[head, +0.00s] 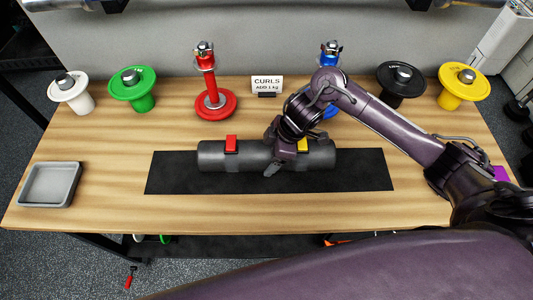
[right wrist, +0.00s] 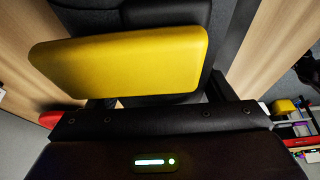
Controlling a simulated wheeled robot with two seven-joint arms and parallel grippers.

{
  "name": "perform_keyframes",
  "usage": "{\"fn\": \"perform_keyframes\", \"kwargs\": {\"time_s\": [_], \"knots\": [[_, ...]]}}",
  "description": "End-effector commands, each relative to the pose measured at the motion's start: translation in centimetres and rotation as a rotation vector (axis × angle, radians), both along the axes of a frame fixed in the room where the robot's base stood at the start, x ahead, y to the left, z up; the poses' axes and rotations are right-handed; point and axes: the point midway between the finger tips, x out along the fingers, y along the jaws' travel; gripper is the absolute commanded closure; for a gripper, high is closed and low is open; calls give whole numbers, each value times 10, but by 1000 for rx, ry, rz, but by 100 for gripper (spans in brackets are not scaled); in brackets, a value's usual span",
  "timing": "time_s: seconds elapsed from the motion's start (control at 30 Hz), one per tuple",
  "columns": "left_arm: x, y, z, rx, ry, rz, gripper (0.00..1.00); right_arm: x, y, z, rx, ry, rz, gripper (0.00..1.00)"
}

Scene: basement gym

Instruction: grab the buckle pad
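The buckle pad appears to be the dark grey padded cylinder (head: 213,157) lying across the black mat, with a red buckle (head: 231,144) on its left part and a yellow one (head: 303,145) on its right part. My right gripper (head: 279,155) is over the cylinder, just left of the yellow buckle, one finger showing at its front side. In the right wrist view the yellow buckle (right wrist: 125,58) fills the space close to the camera, with the dark cylinder (right wrist: 160,15) beyond. The fingers look spread apart; contact is hidden. My left gripper is not in view.
The wooden table (head: 110,185) holds the black mat (head: 365,170), a grey tray (head: 50,185) and a CURLS sign (head: 267,84). White (head: 69,90), green (head: 133,86), black (head: 402,82) and yellow (head: 464,86) weights line the back. A red post (head: 211,92) and blue post (head: 330,58) stand between.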

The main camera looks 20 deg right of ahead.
Motion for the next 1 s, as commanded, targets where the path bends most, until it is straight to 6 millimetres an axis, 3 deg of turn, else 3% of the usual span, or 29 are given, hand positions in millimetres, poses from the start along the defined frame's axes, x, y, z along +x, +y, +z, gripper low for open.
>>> {"fn": "perform_keyframes", "kwargs": {"time_s": [0.03,0.2,0.47,0.67,0.77,1.0], "knots": [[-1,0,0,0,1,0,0,0,0,0,0,0,0,31],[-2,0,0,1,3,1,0,0,0,0,0,-1,0,54],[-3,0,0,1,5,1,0,1,0,2,1,-3,0,54],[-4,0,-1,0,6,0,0,1,1,15,3,-5,2,54],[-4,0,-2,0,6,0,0,2,1,30,2,-7,2,54],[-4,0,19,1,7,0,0,3,-2,104,-4,-13,2,54]]}}
